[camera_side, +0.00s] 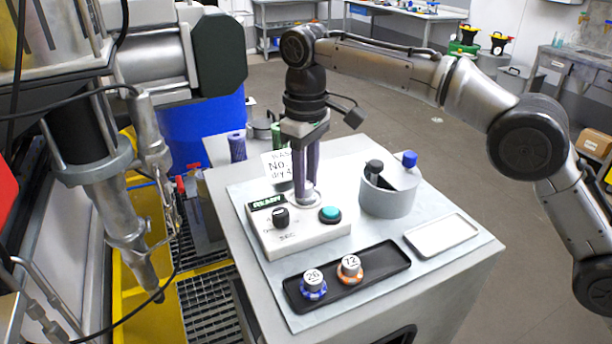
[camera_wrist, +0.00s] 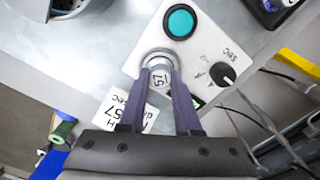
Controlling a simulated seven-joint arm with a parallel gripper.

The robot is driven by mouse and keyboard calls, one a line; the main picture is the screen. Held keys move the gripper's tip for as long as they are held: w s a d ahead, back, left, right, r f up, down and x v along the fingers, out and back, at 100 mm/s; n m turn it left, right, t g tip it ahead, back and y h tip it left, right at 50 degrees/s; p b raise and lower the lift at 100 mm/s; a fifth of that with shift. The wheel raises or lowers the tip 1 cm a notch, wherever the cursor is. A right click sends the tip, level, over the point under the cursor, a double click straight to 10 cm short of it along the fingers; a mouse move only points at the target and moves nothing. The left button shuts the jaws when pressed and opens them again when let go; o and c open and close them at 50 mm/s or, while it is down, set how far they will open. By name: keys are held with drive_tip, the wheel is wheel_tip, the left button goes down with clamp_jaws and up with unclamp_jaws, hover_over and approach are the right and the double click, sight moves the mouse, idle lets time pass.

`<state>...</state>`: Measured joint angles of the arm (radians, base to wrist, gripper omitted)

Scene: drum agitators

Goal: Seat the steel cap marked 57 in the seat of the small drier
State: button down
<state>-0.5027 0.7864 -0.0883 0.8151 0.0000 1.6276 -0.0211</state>
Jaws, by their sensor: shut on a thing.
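The grey round drum (camera_side: 388,202), apparently the small drier, stands to the right, with a black knob (camera_side: 374,168) and a blue piece (camera_side: 410,159) on top. Its edge shows at top left in the wrist view (camera_wrist: 68,8). I cannot make out its seat.
The control box (camera_side: 300,241) has a black dial (camera_side: 281,217) and teal button (camera_side: 330,214). A black tray (camera_side: 384,268) holds caps marked 26 (camera_side: 314,285) and 72 (camera_side: 350,269). A white tray (camera_side: 441,234) is empty. A printed card (camera_side: 273,163) stands behind my fingers.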

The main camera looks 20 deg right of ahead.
drive_tip(key=c, duration=0.5)
unclamp_jaws()
drive_tip(key=o, duration=0.3)
drive_tip(key=shift+r, duration=0.1)
drive_tip(key=shift+r, duration=1.15)
